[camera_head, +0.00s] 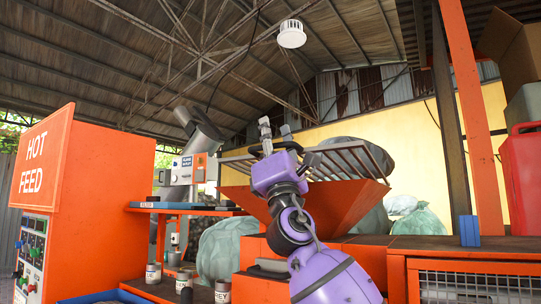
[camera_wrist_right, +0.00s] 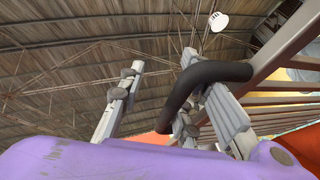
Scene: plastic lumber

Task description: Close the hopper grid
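The hopper grid (camera_head: 350,160) is a rack of grey bars over the orange hopper (camera_head: 340,200) in the head view. Its left part stands above the hopper rim, so it looks raised there. In the right wrist view the grid (camera_wrist_right: 285,88) is at the right, with a dark curved handle (camera_wrist_right: 218,71) on its side frame. My purple right gripper (camera_head: 275,135) is at the grid's near side, fingers pointing up. In the wrist view its fingers (camera_wrist_right: 160,78) are apart, and the handle runs between them, close to the right finger; contact is unclear. My left gripper is out of view.
An orange HOT FEED cabinet (camera_head: 85,180) stands at the left. A shelf (camera_head: 185,208) and cans (camera_head: 153,273) are beside it. An orange post (camera_head: 470,120), a blue block (camera_head: 469,231) and a red can (camera_head: 522,175) are at the right.

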